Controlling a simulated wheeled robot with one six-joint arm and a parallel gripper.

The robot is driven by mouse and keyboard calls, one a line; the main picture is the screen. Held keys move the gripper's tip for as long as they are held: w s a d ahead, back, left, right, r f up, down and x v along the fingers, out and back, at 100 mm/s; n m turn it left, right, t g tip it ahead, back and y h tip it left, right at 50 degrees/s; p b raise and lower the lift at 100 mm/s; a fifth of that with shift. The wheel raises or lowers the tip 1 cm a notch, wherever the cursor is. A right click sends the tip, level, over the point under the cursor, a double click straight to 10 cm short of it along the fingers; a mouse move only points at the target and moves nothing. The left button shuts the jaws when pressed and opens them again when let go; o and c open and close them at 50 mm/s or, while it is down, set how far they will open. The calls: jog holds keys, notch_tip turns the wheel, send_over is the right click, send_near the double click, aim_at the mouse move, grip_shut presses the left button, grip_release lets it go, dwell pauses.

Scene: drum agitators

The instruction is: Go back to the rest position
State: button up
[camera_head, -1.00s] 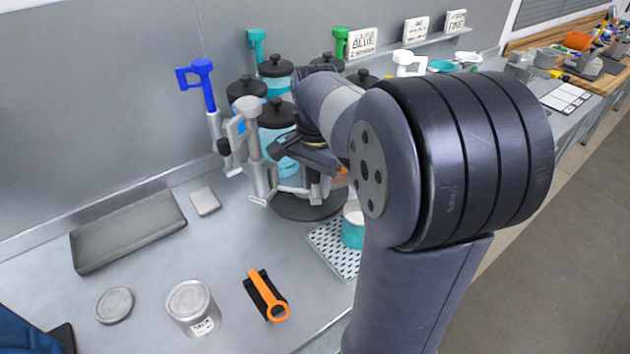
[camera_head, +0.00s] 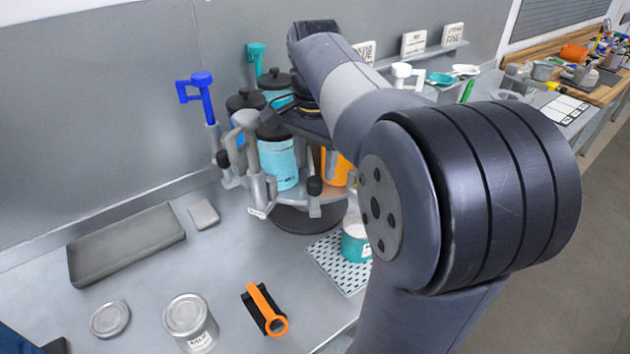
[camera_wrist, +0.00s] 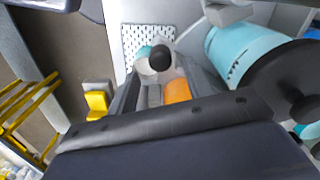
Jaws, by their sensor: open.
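My arm reaches over the drum carousel, and my gripper (camera_head: 282,112) is at its top, open, partly hidden by my wrist. No held thing shows. The carousel holds cyan drums (camera_head: 279,160) with black lids and an orange drum (camera_head: 336,170). Agitators with a blue handle (camera_head: 200,88), a teal handle (camera_head: 256,52) and a white handle (camera_head: 407,72) stand around it. The wrist view looks down past the dark gripper body onto a cyan drum (camera_wrist: 240,50), an orange drum (camera_wrist: 177,91) and a black knob (camera_wrist: 160,58).
A teal-and-white cup (camera_head: 355,245) stands on a perforated mat (camera_head: 330,258) beside the carousel. A grey slab (camera_head: 125,243), a metal can (camera_head: 190,320), a round lid (camera_head: 110,319) and an orange-handled tool (camera_head: 266,310) lie on the bench. Signs (camera_head: 414,43) stand on the back shelf.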

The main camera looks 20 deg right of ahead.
aim_at(314, 194)
jog(key=shift+r, duration=1.15)
notch_tip(314, 194, down, 11)
jog(key=shift+r, duration=0.1)
jog(key=shift+a, duration=0.1)
